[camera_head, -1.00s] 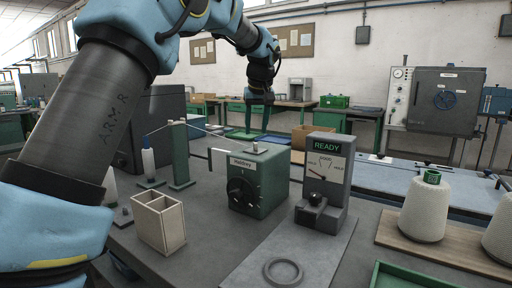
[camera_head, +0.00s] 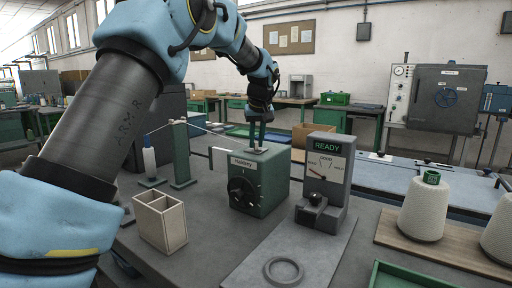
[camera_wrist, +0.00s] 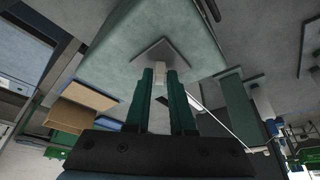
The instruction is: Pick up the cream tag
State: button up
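A small cream piece, which looks like the cream tag (camera_wrist: 159,71), stands at a grey square plate (camera_wrist: 168,49) on top of the green box (camera_head: 262,185). In the wrist view it shows between the tips of my two green fingers. My gripper (camera_wrist: 160,75) is open, with a gap between its fingers. In the head view my gripper (camera_head: 257,143) points down just above the plate on the green box, and its fingers mostly hide the tag there. I cannot tell whether either finger touches it.
A cream two-compartment bin (camera_head: 160,222) stands left of the green box. A grey meter reading READY (camera_head: 326,165) stands to the right. A green post (camera_head: 180,155) with a thin rod stands behind left. Yarn cones (camera_head: 424,208) sit on a board at the right. A grey ring (camera_head: 283,270) lies in front.

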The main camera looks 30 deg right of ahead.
aim_at(257, 143)
grip_shut()
notch_tip(257, 143, up, 13)
jog(key=p, duration=0.3)
dwell(0.7)
